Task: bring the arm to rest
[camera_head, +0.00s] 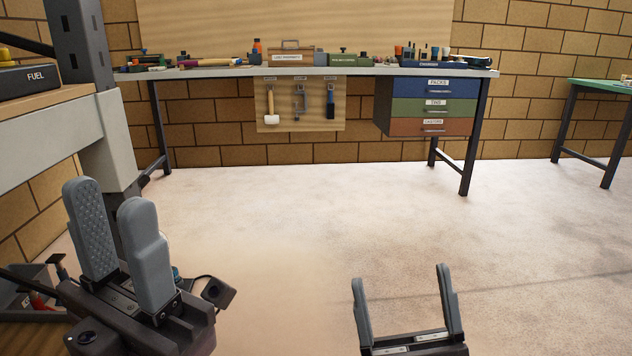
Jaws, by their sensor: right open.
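My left gripper (110,196) is at the lower left, its two grey padded fingers pointing up. The fingers stand apart at their bases and overlap in the picture, and I see nothing held between them. My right gripper (400,277) is at the bottom, right of the middle. Its fingers are wide apart and empty, with bare floor behind them. Both grippers are well in front of the far workbench (345,72). Most of both arms is out of the picture.
The far workbench carries tools and boxes, with a tool board (300,108) and a drawer unit (433,106) below. A wooden-topped bench (40,115) with a fuel box (38,80) stands close on the left. A green table (605,84) is at right. The middle floor is clear.

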